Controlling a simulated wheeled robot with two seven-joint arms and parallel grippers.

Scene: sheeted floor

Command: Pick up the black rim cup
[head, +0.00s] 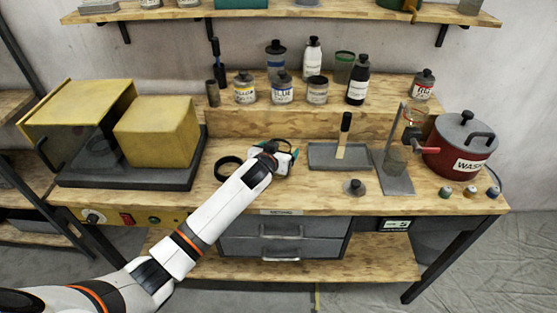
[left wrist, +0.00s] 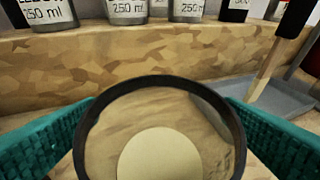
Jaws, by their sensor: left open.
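The black rim cup (left wrist: 160,83) stands large in the middle of the left wrist view, with a thick dark rim, a see-through or tan inside and a pale round patch low in it. My left gripper (head: 284,157) is open at the worktop, in front of the wooden step. In the left wrist view its teal fingers (left wrist: 160,135) lie on either side of the cup; I cannot tell whether they touch it. In the head view the gripper mostly hides the cup. My right gripper is not in view.
A black ring (head: 228,168) lies left of the gripper. Several labelled bottles stand on the step (head: 290,124) behind. A yellow box (head: 157,132) stands left, a red pot (head: 455,150) right.

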